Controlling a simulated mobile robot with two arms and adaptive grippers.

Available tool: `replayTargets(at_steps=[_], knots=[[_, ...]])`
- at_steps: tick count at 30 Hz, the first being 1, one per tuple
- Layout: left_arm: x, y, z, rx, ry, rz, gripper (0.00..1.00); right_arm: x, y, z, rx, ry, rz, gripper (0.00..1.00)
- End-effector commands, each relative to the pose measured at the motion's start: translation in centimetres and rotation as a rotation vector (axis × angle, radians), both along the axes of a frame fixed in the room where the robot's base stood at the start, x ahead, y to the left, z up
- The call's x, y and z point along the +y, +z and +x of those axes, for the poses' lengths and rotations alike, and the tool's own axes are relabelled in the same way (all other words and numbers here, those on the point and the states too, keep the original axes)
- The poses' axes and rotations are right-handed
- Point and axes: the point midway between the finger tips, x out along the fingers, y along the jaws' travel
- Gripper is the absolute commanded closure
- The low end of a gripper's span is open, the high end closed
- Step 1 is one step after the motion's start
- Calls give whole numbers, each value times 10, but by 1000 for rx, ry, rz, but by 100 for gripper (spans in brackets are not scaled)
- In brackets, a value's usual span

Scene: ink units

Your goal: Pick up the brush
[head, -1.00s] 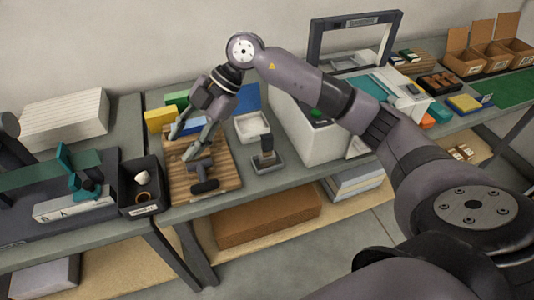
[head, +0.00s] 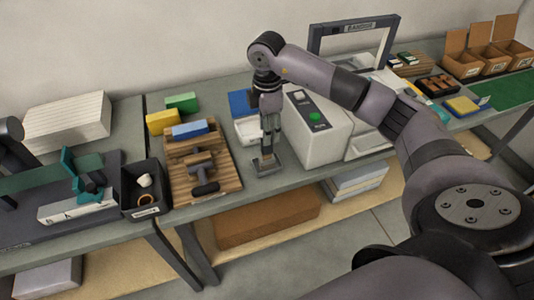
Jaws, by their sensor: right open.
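My right gripper (head: 268,140) points down over a small grey stand (head: 266,166) at the front edge of the table. It is open, and its fingers are around or just in front of the small dark upright item on the stand, now mostly hidden. That item may be the brush, but I cannot tell for sure. A dark roller-like tool (head: 204,176) lies on the wooden board (head: 181,187) to the left. My left gripper does not show.
A white tray (head: 246,131) is just behind the gripper, and a white machine with a green button (head: 315,117) stands close on its right. Blue (head: 190,129), yellow (head: 163,122) and green (head: 182,102) blocks are at the left. A black bin (head: 142,186) stands left of the board.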

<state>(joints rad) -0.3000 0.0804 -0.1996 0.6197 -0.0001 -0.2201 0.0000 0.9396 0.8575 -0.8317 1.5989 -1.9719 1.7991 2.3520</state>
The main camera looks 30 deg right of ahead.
Motion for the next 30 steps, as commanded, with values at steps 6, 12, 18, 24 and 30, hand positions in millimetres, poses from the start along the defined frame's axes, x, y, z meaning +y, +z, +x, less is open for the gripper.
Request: replayTargets(at_steps=[6, 12, 18, 24, 30], knots=[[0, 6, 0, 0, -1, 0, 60, 0, -19, 0, 1, 1, 1, 59], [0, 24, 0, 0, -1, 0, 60, 2, -40, -3, 5, 0, 1, 59], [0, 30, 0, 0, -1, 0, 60, 2, -67, -2, 2, 1, 1, 59], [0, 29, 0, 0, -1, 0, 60, 2, -72, -2, -1, 1, 0, 59], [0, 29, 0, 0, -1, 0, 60, 2, -71, -2, -1, 1, 1, 67]])
